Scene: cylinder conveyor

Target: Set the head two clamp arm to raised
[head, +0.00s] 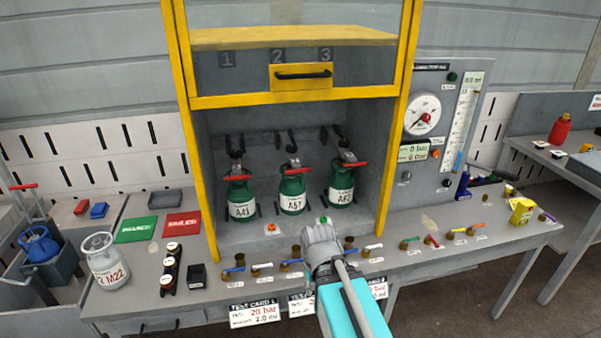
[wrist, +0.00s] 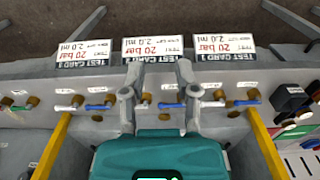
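Three green cylinders stand in the yellow-framed cabinet, below plates 1, 2 and 3. The middle cylinder (head: 292,196), labelled A57, is below and near plate 2 (head: 277,56). Black hooked fittings show on the back wall behind the cylinders, with the middle fitting (head: 292,146) above A57; I cannot tell the clamp arm's position from it. A red lever (head: 300,168) sits at the top of A57. My gripper (head: 322,238) is in front of the cabinet, over the bench's front row of valves. In the wrist view my gripper (wrist: 158,70) has its fingers apart with nothing held.
The yellow sliding guard (head: 303,77) with a black handle is raised above the cylinders. Small valves with coloured levers line the bench front, above hanging test cards (head: 254,312). A gauge panel (head: 430,120) stands right. Cylinder M22 (head: 106,262) stands left. Yellow posts flank the opening.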

